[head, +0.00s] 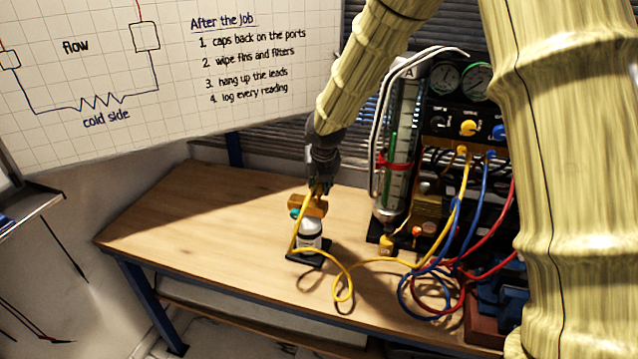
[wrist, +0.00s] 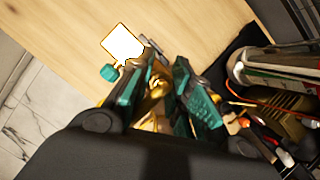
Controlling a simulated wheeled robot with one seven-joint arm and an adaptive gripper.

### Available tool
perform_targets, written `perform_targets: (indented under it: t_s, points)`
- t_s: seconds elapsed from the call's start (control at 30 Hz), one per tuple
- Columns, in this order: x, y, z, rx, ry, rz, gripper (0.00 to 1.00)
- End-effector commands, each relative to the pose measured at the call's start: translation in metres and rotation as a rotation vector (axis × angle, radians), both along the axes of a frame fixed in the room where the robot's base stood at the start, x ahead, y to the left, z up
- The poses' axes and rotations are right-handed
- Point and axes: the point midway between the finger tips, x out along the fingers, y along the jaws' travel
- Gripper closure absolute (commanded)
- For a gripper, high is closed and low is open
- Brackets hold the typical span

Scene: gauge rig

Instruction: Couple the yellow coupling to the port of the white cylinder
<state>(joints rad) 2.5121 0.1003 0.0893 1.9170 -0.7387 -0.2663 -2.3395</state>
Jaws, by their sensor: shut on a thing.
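The white cylinder (head: 311,240) stands upright on a small black base on the bench. On its top are a brass-brown block (head: 306,205) and a teal knob (head: 294,213). The knob also shows in the wrist view (wrist: 109,72), beside a glaring white block face (wrist: 122,43). My gripper (head: 318,186) points down just above and behind the block. Its teal fingers (wrist: 165,95) are shut on the yellow coupling (wrist: 157,88), which is mostly hidden between them. A yellow hose (head: 343,284) runs from there past the cylinder. Whether the coupling touches the port, I cannot tell.
A gauge panel (head: 468,100) with yellow, blue and red hoses stands at the right. A tall clear column (head: 400,150) stands close to the right of my gripper. Loose hose loops lie on the bench front. The wooden bench (head: 190,225) is clear at left.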

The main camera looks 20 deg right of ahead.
Motion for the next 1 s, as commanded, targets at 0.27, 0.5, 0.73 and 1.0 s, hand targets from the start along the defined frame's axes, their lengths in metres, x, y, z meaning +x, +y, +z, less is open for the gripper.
perform_targets:
  t_s: [0.27, 0.5, 0.73, 1.0]
  points:
    - [0.0, 0.0, -0.007, -0.001, 0.001, 0.0, 1.0]
    - [0.0, 0.0, -0.012, 0.0, 0.0, 0.0, 1.0]
    - [0.0, 0.0, -0.017, 0.0, 0.0, 0.0, 1.0]
    - [0.0, 0.0, -0.019, 0.0, -0.001, 0.0, 1.0]
